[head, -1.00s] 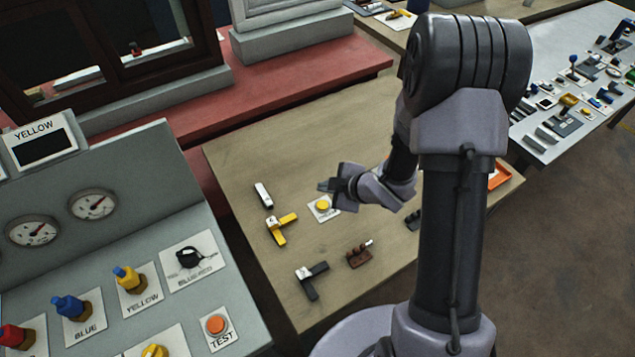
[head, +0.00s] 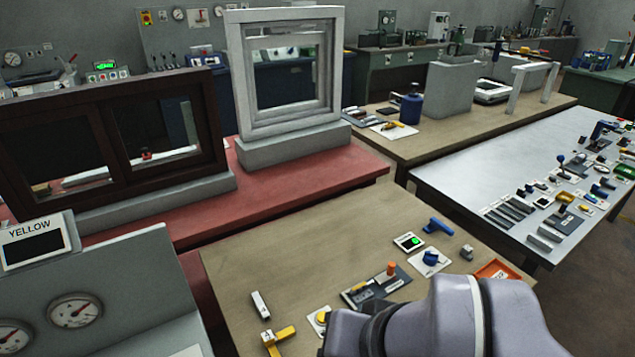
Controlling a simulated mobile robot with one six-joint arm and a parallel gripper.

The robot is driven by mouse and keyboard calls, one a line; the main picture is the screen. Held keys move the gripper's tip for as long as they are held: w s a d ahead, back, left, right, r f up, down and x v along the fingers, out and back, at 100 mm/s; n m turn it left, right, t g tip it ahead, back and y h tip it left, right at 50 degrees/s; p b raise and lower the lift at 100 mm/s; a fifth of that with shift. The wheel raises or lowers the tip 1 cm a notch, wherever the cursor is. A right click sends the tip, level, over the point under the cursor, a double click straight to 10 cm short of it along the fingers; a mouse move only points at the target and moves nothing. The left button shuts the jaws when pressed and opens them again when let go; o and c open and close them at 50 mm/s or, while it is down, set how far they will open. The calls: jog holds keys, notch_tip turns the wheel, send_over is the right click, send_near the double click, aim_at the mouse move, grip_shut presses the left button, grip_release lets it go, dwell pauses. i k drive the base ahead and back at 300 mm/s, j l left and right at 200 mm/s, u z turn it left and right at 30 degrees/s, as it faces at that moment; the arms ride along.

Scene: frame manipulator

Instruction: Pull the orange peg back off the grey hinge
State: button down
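A small orange peg-like piece (head: 391,268) stands upright on a dark grey mount (head: 388,281) on the wooden table, just above my arm in the picture. Whether this mount is the grey hinge is too small to tell. My arm's large grey links fill the bottom right and hide the table below the mount. My gripper is not in view.
A blue handle (head: 438,226), a blue knob (head: 430,258), a green button (head: 414,241) and an orange tray (head: 497,270) are near the peg. A yellow piece (head: 277,340) and a white piece (head: 260,305) lie left. The table's upper left is clear.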

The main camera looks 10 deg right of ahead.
aim_at(385, 276)
jog(key=i+l+u, duration=0.3)
jog(key=l, duration=0.75)
jog(key=l+u, duration=0.3)
jog(key=l, duration=0.75)
